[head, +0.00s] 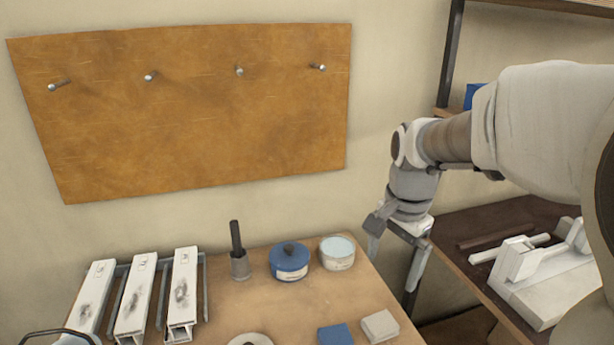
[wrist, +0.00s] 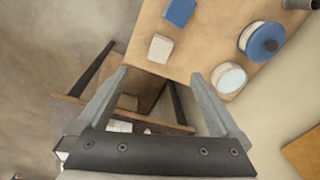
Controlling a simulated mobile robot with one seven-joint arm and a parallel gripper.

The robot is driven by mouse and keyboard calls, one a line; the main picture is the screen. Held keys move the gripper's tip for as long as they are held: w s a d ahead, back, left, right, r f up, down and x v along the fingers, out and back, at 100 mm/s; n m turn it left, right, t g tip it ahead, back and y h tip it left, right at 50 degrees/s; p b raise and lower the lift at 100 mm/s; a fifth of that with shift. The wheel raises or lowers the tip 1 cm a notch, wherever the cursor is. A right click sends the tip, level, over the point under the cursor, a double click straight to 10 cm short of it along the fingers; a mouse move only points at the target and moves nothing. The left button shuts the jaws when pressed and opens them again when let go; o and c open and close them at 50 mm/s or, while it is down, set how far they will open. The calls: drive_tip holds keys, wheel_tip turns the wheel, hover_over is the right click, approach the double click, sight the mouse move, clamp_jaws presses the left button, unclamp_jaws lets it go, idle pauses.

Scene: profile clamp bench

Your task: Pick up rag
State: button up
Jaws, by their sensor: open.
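I cannot tell for sure which thing is the rag. A small blue block-like piece (head: 335,334), perhaps folded cloth, lies at the bench's front right; it also shows in the wrist view (wrist: 179,12). A pale beige block-like piece (head: 380,326) lies just right of it, also in the wrist view (wrist: 160,48). My gripper (head: 392,268) is open and empty, pointing down near the bench's right edge, apart from both pieces. In the wrist view its fingertips (wrist: 160,76) frame the bench edge, with the beige piece beyond them.
The wooden bench (head: 225,312) holds a blue lidded tin (head: 289,262), a pale round tin (head: 337,253), a dark-handled brush (head: 238,255) and white profiles (head: 138,300) in a rack. A dark side table (head: 465,230) with a white clamp-like fixture (head: 535,275) stands right, across a gap.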

drive_tip(key=w+d+f+m+g, duration=0.1)
drive_tip(key=w+f+m, duration=0.2)
drive_tip(key=f, duration=0.1)
drive_tip(key=b, duration=0.2)
hover_over(381, 322)
drive_tip(key=f, duration=1.2)
drive_tip(key=shift+s+a+f, duration=0.2)
drive_tip(key=shift+s, duration=0.05)
drive_tip(key=f, duration=0.5)
drive_tip(key=shift+w+d+f+b, duration=0.1)
drive_tip(key=shift+w+d+b, duration=0.15)
drive_tip(key=shift+b, duration=0.1)
drive_tip(key=c, duration=1.3)
